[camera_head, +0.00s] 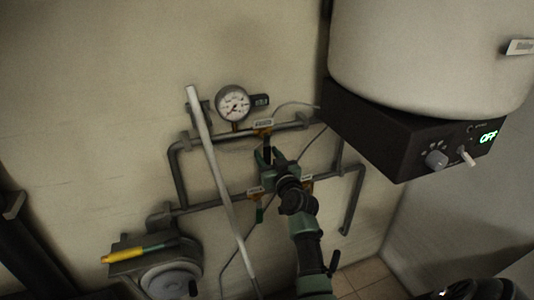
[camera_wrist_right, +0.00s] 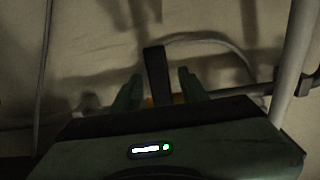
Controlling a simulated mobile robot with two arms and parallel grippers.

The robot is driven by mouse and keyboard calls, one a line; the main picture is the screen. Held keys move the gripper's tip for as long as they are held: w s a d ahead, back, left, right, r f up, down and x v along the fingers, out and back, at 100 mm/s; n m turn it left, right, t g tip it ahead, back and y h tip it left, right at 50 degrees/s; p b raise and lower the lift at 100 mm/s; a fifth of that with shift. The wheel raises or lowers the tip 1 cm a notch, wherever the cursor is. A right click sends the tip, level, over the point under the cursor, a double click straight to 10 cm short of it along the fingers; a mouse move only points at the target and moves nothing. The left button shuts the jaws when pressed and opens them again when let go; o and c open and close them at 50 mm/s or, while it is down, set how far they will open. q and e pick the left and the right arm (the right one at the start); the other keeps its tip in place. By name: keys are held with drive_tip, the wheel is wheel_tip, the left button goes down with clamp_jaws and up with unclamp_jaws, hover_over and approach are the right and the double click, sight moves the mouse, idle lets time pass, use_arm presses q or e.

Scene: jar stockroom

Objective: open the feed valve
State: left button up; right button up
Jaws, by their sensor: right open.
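Pipes on the wall carry tagged valves, and the tag writing is too small to read. The upper valve (camera_head: 264,125) has a yellowish body and a dark lever that hangs down. My right gripper (camera_head: 267,156) is open, just below that valve. In the right wrist view a dark lever (camera_wrist_right: 156,75) stands between the open fingers of my right gripper (camera_wrist_right: 158,92), with gaps seen at both sides. Another tagged valve (camera_head: 307,179) is partly hidden by my arm. My left gripper is not in view.
A pale pole (camera_head: 221,180) leans across the pipes, left of my right arm. A pressure gauge (camera_head: 233,104) sits above the upper pipe. A large vessel on a black control box (camera_head: 380,133) showing OFF juts out at the right.

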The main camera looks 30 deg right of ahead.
drive_tip(key=shift+w, duration=0.15)
clamp_jaws()
idle(1.4)
